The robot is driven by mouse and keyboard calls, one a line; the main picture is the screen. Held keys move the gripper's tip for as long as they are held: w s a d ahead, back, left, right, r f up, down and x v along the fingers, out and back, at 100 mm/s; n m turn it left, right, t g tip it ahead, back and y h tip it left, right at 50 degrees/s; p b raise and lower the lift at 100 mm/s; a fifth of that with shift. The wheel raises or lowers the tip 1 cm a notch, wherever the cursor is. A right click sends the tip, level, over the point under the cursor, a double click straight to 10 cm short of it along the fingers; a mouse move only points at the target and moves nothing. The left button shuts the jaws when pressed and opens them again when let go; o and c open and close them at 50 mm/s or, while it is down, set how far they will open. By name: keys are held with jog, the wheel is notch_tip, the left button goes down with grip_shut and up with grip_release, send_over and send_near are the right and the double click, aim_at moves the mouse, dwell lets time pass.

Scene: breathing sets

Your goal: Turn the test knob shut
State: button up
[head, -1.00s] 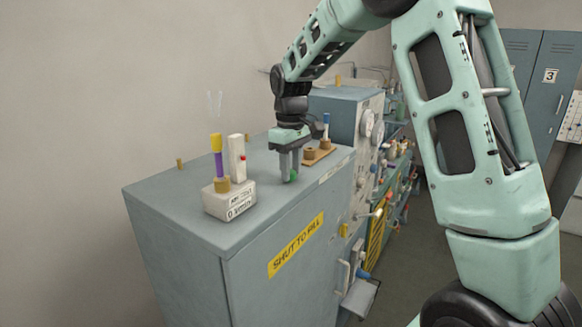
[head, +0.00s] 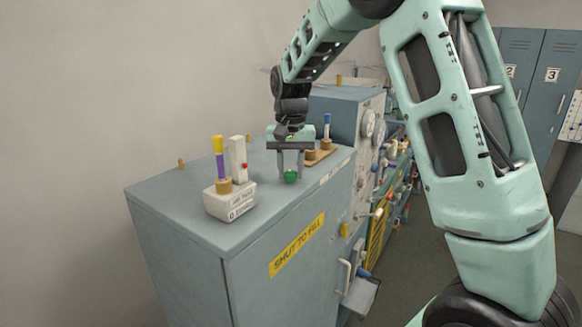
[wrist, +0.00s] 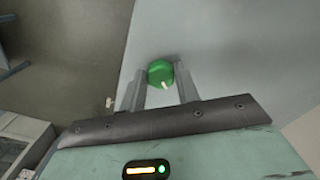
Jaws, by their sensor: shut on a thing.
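The green test knob (head: 290,176) sits on the grey cabinet top, near its right edge. My gripper (head: 290,174) points down at it with one finger on each side, and is shut on the knob. In the wrist view the green knob (wrist: 160,73) shows between my two fingertips (wrist: 160,76), with a pale pointer mark on its lower side. The base of the knob is hidden.
On the cabinet (head: 175,215) left of my gripper stands a white block (head: 230,203) holding a purple-and-yellow tube. A wooden holder (head: 318,157) with a blue-topped tube is close behind my gripper. A yellow "SHUT TO FILL" label (head: 297,245) is on the cabinet front. Lockers (head: 548,85) stand at the right.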

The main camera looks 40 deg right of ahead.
jog(key=m+p, duration=0.1)
jog(key=m, duration=0.3)
jog(key=shift+w+r+m, duration=0.1)
jog(key=shift+r+m, duration=0.05)
jog(key=shift+m, duration=0.15)
jog(key=m+p, duration=0.1)
jog(key=m, duration=0.2)
jog(key=shift+a+m, duration=0.1)
jog(key=shift+m, duration=0.3)
jog(key=m+p, duration=0.1)
jog(key=m, duration=0.2)
jog(key=shift+w+m+p, duration=0.1)
jog(key=shift+m+p, duration=0.2)
jog(key=shift+p, duration=0.05)
jog(key=m+p, duration=0.2)
jog(key=m, duration=0.1)
jog(key=shift+r+m, duration=0.1)
jog(key=shift+m, duration=0.2)
jog(key=m+p, duration=0.4)
jog(key=m, duration=0.2)
jog(key=shift+w, duration=0.15)
jog(key=m, duration=0.6)
jog(key=shift+d+p, duration=0.2)
jog(key=shift+p, duration=0.15)
jog(key=o, duration=1)
jog(key=shift+f, duration=0.2)
jog(key=shift+c, duration=0.2)
